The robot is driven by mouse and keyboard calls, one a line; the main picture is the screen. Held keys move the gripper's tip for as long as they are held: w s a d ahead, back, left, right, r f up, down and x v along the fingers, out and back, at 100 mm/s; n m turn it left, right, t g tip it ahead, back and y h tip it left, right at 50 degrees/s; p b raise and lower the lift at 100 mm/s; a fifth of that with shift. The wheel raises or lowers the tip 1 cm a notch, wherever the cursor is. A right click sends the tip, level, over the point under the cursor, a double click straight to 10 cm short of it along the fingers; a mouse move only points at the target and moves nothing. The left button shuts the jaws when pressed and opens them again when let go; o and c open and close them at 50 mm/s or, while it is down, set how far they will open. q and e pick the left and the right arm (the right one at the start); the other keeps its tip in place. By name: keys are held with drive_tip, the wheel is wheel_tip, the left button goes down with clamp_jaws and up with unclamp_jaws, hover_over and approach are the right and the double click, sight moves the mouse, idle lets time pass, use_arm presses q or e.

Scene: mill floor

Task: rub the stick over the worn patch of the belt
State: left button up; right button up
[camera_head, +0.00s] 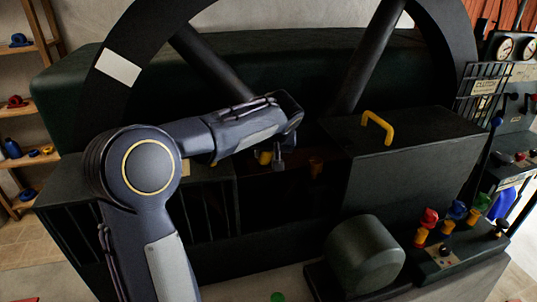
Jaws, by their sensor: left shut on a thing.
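My left gripper (279,160) reaches in over the middle of the dark machine, in front of a shadowed recess. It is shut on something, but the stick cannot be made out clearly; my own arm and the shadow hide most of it. A large black curved band or wheel rim (460,35) arches over the machine. It carries a pale rectangular patch (118,67) at the upper left, well away from the gripper. I cannot tell whether this band is the belt or the patch its worn part. My right gripper is not in view.
A dark box with a yellow handle (377,126) stands right of the gripper. A grey-green drum (365,255) and a panel of coloured knobs (440,252) are at the lower right. Shelves (20,105) stand far left.

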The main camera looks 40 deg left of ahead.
use_arm(q)
drive_tip(key=shift+w+a+f, duration=0.1)
drive_tip(key=shift+w+a, duration=0.2)
drive_tip(key=shift+a, duration=0.1)
drive_tip(key=shift+w+a+p, duration=0.8)
drive_tip(key=shift+w+a, duration=0.1)
drive_tip(key=shift+a, duration=0.25)
drive_tip(key=shift+w+a, duration=0.3)
drive_tip(key=shift+w+d, duration=0.5)
drive_tip(key=shift+w, duration=0.05)
drive_tip(key=shift+s+d+b, duration=0.7)
drive_tip(key=shift+d+b, duration=0.05)
drive_tip(key=shift+d, duration=0.1)
drive_tip(key=shift+s+d+b, duration=0.45)
drive_tip(key=shift+s+d, duration=0.15)
drive_tip(key=shift+d, duration=0.1)
drive_tip(key=shift+s+d+b, duration=0.55)
drive_tip(key=shift+d+b, duration=0.1)
drive_tip(key=shift+d, duration=0.1)
drive_tip(key=shift+w+a+p, duration=0.25)
drive_tip(key=shift+w+p, duration=0.1)
drive_tip(key=shift+w, duration=0.3)
drive_tip(key=shift+w+a+p, duration=0.2)
drive_tip(key=shift+w+p, duration=0.1)
drive_tip(key=shift+w, duration=0.3)
drive_tip(key=shift+w+a+p, duration=0.75)
drive_tip(key=shift+a, duration=0.2)
drive_tip(key=shift+w+a, duration=0.4)
drive_tip(key=shift+a, duration=0.1)
